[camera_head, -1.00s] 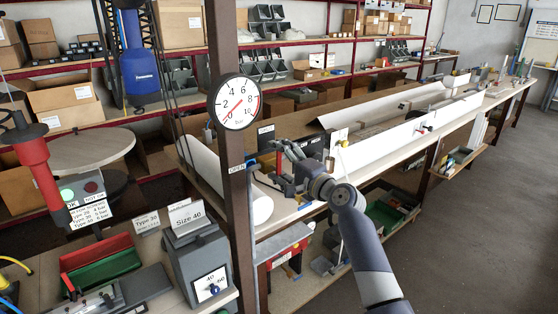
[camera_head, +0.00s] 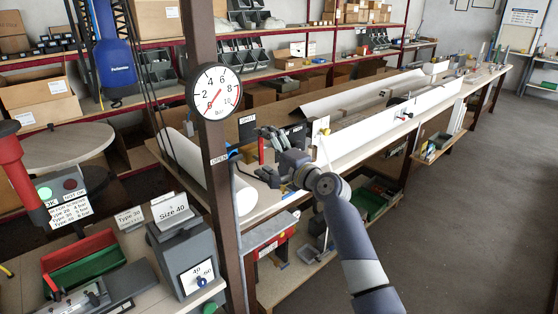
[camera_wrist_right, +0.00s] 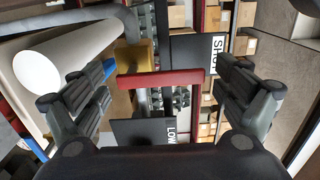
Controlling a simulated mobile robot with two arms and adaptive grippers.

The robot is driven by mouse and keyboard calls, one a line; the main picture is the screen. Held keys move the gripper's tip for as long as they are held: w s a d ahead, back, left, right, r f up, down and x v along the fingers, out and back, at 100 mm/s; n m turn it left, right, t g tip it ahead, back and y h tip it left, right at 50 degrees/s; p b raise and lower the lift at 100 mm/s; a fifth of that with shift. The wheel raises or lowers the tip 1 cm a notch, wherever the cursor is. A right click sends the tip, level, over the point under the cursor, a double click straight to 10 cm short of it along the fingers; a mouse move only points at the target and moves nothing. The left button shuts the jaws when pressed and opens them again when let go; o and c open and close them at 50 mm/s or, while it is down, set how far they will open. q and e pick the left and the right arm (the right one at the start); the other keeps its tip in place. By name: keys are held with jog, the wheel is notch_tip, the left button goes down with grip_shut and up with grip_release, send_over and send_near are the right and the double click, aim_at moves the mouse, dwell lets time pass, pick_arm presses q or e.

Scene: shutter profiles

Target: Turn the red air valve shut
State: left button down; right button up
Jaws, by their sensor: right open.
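A red bar (camera_wrist_right: 160,78) with bent ends, which looks like the valve handle, lies crosswise between my right fingers in the wrist view. In the head view a small upright red piece (camera_head: 262,151) shows beside the fingers. My right gripper (camera_wrist_right: 160,92) is open, with a finger on each side of the bar and gaps between. In the head view it (camera_head: 268,138) is just right of the brown post. My left gripper is not in view.
A white roll (camera_head: 205,165) lies behind the post. A long workbench (camera_head: 345,140) carries white profiles. A grey "Size 40" box (camera_head: 185,250) stands front left. The right floor is clear.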

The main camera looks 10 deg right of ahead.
jog(key=v, duration=1.1)
